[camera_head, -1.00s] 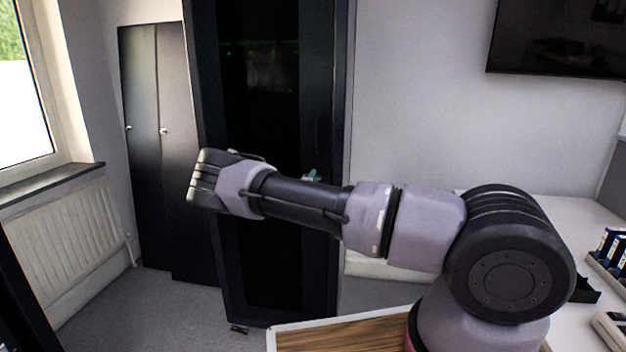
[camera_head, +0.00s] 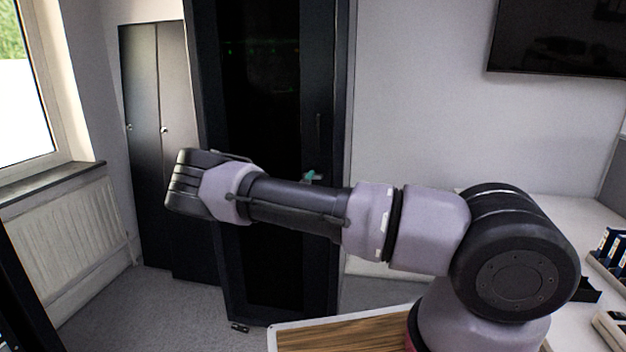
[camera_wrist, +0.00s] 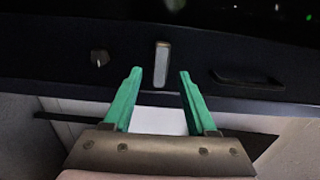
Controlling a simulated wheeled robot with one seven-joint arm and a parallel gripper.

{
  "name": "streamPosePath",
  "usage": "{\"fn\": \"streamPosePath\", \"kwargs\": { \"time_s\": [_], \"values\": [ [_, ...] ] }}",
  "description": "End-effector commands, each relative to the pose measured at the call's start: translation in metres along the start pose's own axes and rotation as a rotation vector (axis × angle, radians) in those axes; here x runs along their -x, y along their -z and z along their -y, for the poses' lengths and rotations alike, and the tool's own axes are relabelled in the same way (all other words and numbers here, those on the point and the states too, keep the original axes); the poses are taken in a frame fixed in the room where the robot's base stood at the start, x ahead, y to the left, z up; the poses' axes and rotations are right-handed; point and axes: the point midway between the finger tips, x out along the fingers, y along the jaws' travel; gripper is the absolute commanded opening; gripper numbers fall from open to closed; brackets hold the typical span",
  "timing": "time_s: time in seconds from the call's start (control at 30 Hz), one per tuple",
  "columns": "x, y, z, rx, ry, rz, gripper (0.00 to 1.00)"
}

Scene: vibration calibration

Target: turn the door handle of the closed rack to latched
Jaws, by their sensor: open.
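The closed rack (camera_head: 260,130) is a tall black cabinet with a dark glass door and small green lights inside. In the wrist view its dark door frame (camera_wrist: 215,45) runs across the picture. A short grey bar (camera_wrist: 162,64), which looks like the door handle, stands on that frame, lying across its length. My gripper (camera_wrist: 158,73) is open, its two green fingers on either side of the bar's near end. Contact cannot be told. In the head view only a green fingertip (camera_head: 311,176) shows above my forearm; the bar is hidden there.
A round knob (camera_wrist: 99,58) sits left of the bar, and a dark pull (camera_wrist: 248,79) sits to its right. Black lockers (camera_head: 160,150) stand left of the rack. A wooden-topped table (camera_head: 345,332) is in front, and a white desk (camera_head: 580,230) is at right.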

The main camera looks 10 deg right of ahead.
Motion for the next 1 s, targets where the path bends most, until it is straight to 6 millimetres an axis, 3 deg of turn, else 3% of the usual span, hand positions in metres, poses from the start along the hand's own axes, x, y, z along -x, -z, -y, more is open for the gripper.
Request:
{"fn": "streamPosePath", "kwargs": {
  "time_s": [0.1, 0.3, 0.77, 0.87, 1.0],
  "values": [
    [0.025, -0.001, 0.0, 0.001, -0.001, 0.001, 0.57],
    [0.05, 0.0, 0.0, 0.0, -0.001, 0.0, 0.57],
    [0.055, 0.003, 0.002, -0.018, -0.001, -0.011, 0.57],
    [0.052, 0.019, 0.011, -0.118, -0.005, -0.068, 0.57],
    [0.048, 0.069, 0.035, -0.43, -0.002, -0.251, 0.57]
  ]
}}
